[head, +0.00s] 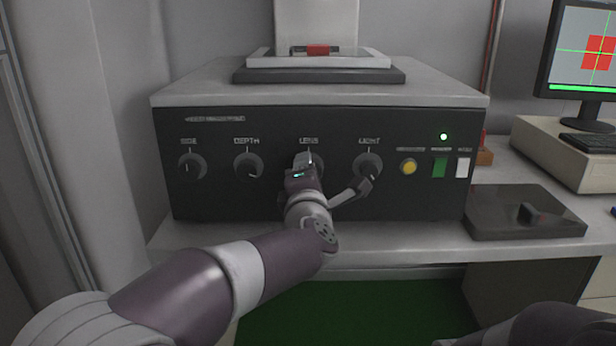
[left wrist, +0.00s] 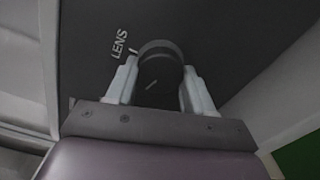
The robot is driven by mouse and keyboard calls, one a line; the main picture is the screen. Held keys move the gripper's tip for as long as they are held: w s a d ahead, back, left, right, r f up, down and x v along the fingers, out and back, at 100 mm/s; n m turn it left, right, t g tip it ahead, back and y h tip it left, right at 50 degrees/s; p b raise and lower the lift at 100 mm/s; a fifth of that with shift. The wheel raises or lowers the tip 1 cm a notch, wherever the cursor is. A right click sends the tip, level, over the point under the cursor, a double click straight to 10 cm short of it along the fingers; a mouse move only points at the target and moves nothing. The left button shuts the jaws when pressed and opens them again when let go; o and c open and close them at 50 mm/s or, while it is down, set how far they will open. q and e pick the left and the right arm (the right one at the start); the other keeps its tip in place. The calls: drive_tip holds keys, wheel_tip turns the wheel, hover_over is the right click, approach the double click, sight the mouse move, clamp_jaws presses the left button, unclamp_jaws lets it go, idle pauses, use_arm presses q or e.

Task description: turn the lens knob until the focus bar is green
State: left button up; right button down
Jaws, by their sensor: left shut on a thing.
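The lens knob (left wrist: 161,68) is a round dark knob on the black front panel, beside the LENS label in the left wrist view. A pale line marks its face. My left gripper (head: 305,163) is shut on the lens knob, with one finger on each side of it in the left wrist view (left wrist: 158,88). In the head view the gripper hides most of the knob. The monitor (head: 583,50) at the upper right shows a red square with green cross lines. A bright green bar (head: 582,88) runs along the bottom of its screen.
The SIDE knob (head: 192,166) and DEPTH knob (head: 248,166) are left of my gripper. The LIGHT knob (head: 368,164) is close on its right. A dark control box (head: 525,212) lies on the table.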

use_arm(q)
drive_tip(key=o, duration=1)
drive_tip(key=shift+o, duration=0.2)
drive_tip(key=s+p, duration=0.2)
drive_tip(key=s, duration=1)
drive_tip(key=shift+s, duration=0.35)
